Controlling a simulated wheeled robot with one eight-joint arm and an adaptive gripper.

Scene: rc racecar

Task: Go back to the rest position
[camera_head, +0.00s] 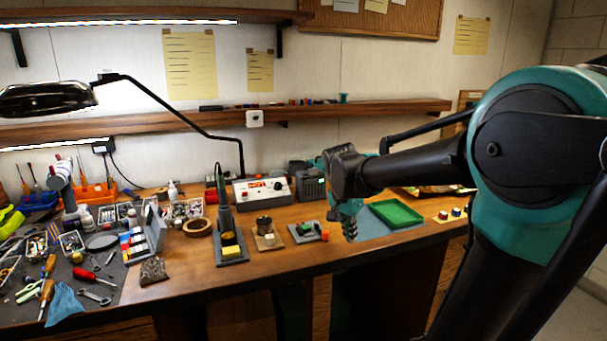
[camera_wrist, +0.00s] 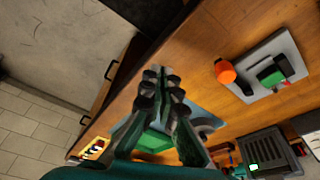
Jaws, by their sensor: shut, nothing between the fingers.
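My gripper (camera_head: 349,228) hangs from the end of my arm in the head view, pointing down over the front part of the wooden workbench (camera_head: 290,261). Its fingers are together with nothing between them, and it appears clear of the bench top. In the wrist view my gripper (camera_wrist: 161,80) shows with its fingertips together, over the bench edge. A green tray (camera_head: 396,214) lies on a blue-grey mat (camera_head: 372,230) to the right of my gripper. The tray (camera_wrist: 153,143) is partly hidden behind the fingers in the wrist view.
A small grey plate with green and orange parts (camera_head: 308,231) lies just left of my gripper. A lamp arm (camera_head: 190,122) spans the back. Tools crowd the left end.

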